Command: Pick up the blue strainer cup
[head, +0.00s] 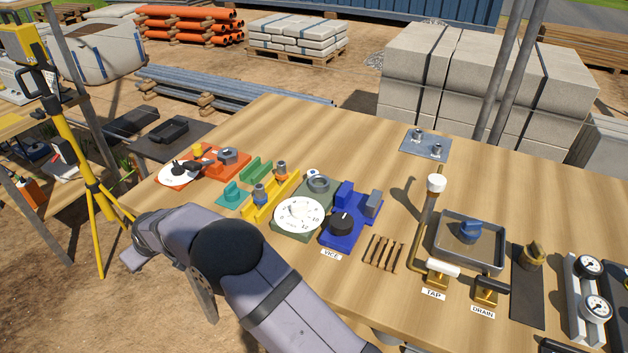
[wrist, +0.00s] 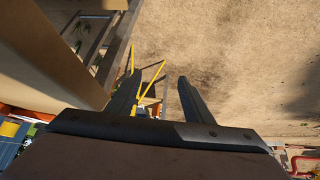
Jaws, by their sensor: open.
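A small blue piece (head: 468,232), which looks like the strainer cup, stands in a grey tray (head: 438,258) on the right half of the wooden table. Its inside and fine shape are too small to make out. My arm crosses the lower left of the head view at the table's front edge, far to the left of the tray. The blue piece does not show in the wrist view.
A brass tap pipe with a white knob (head: 436,184) stands just left of the tray. Tap and drain valves (head: 486,291) stand in front of it. A blue vice (head: 345,225) and a white dial (head: 299,215) are further left. A yellow tripod (head: 75,150) stands beyond the table's left end.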

